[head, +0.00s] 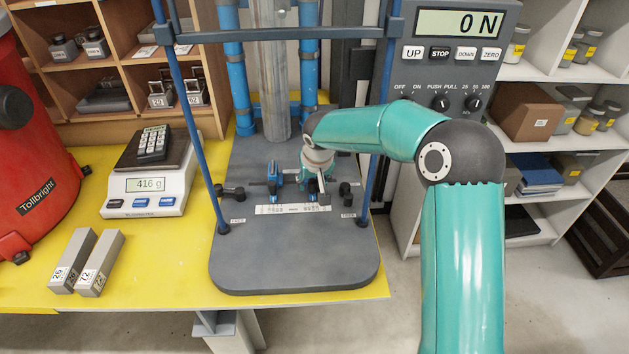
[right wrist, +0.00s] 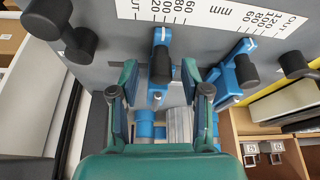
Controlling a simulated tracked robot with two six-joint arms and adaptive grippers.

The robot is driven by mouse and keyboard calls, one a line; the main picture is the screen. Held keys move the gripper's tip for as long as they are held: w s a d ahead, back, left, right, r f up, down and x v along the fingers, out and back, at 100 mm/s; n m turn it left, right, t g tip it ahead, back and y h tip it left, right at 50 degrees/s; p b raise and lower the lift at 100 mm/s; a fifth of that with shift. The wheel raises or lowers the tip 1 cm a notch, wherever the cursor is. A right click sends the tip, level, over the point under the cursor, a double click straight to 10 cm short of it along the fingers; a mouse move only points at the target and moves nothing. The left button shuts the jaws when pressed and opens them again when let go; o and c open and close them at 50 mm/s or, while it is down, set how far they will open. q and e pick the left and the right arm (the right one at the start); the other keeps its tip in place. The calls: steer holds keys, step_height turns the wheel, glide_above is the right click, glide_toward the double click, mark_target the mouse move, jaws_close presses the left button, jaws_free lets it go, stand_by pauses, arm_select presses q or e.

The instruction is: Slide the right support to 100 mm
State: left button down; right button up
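The test frame's dark base (head: 295,265) carries a white mm scale (head: 290,209). The blue left support (head: 274,178) stands behind the scale. The right support is largely hidden by my right gripper (head: 321,180) in the head view. In the right wrist view, where the scale (right wrist: 215,14) appears upside down, the blue right support (right wrist: 161,38) with its black knob lies between the two fingers of my right gripper (right wrist: 162,82). The fingers are apart, one on each side; contact cannot be told. Its exact scale reading is unclear. The left support (right wrist: 228,88) is to the right there. My left gripper is out of view.
Black knobs (head: 346,190) flank the supports, and blue uprights (head: 379,120) rise on both sides. The control panel (head: 458,60) reads 0 N. A balance (head: 150,190), two grey bars (head: 73,262) and a red machine (head: 40,150) stand left. The base's front is clear.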

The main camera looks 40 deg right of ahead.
steer(key=shift+s+r, duration=0.1)
steer(key=shift+r, duration=0.35)
steer(key=v, duration=1.1)
steer(key=shift+s+a+f, duration=0.1)
